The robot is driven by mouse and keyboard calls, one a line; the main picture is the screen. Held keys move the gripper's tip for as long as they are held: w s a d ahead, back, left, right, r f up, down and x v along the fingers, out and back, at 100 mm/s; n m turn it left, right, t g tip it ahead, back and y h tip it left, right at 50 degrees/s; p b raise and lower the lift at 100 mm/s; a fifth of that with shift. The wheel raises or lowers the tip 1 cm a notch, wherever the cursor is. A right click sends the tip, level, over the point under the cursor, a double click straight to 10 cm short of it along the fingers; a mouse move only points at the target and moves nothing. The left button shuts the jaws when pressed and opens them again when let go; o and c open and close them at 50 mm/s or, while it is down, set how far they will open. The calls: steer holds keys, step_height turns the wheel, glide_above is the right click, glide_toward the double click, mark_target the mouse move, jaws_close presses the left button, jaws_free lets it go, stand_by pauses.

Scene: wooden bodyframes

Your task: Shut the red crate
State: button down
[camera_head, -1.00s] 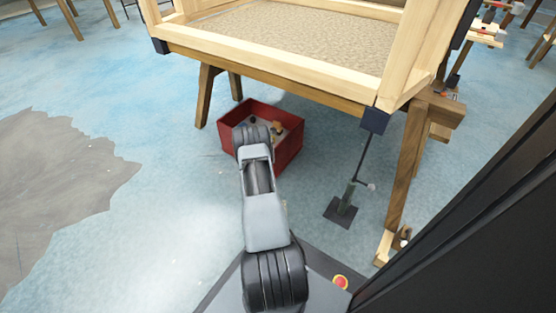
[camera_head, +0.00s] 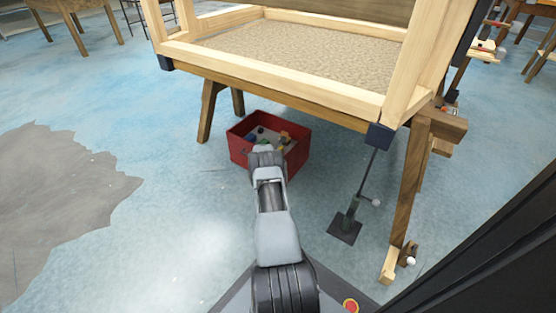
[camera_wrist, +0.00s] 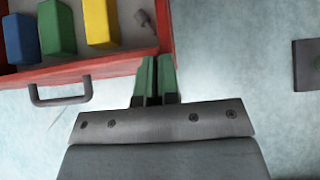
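The red crate (camera_head: 294,160) stands on the floor under the wooden frame, its top open and its inside showing. In the wrist view its red front wall (camera_wrist: 105,68) carries a dark grey handle (camera_wrist: 60,97). Inside lie a blue block (camera_wrist: 20,38), a green block (camera_wrist: 57,28), a yellow block (camera_wrist: 97,22) and a small grey piece. My gripper (camera_wrist: 155,62) has green fingers side by side, almost together, with only a thin dark gap. Its tips are at the crate's front right corner, right of the handle; I cannot tell whether they touch. My arm hides the gripper in the head view.
A wooden frame (camera_head: 275,73) on trestle legs stands over the crate. A trestle leg (camera_head: 410,190) and a black-footed metal stand (camera_head: 345,229) are to the right; another leg (camera_head: 208,112) is left. The floor at left is clear.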

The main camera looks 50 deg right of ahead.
steer(key=shift+d+r, duration=0.15)
steer(key=shift+r, duration=0.05)
steer(key=a+r+p, duration=0.6)
steer(key=a+p, duration=0.1)
steer(key=a, duration=0.4)
steer(key=shift+s+a+r, duration=0.15)
steer(key=shift+s+a, duration=0.2)
steer(key=shift+s, duration=0.1)
steer(key=a+r+m+y+p, duration=0.1)
steer(key=a+r+m+p, duration=0.35)
steer(key=r, duration=0.95)
steer(key=a+r+m+p, duration=0.2)
steer(key=a+r+p, duration=0.45)
steer(key=r, duration=0.65)
steer(key=a+r+m+y+p, duration=0.1)
steer(key=a+r+m+p, duration=0.35)
steer(key=r, duration=0.95)
steer(key=s+a+r+m+t+y+p, duration=0.1)
steer(key=s+a+r+m+y+p, duration=0.1)
steer(key=s+a+r+p, duration=0.4)
steer(key=s+a+r+m+t+y+p, duration=0.1)
steer(key=s+a+r+m+y+p, duration=0.2)
steer(key=s+a+r+p, duration=0.3)
steer(key=s+a+r+m+y+p, duration=0.2)
steer(key=s+a+r+p, duration=0.4)
steer(key=a+r, duration=0.8)
step_height(320, 180, up, 3)
steer(key=shift+a+f+m+t+y+p, duration=0.1)
steer(key=shift+a+m+t+y+p, duration=0.25)
steer(key=shift+p, duration=0.7)
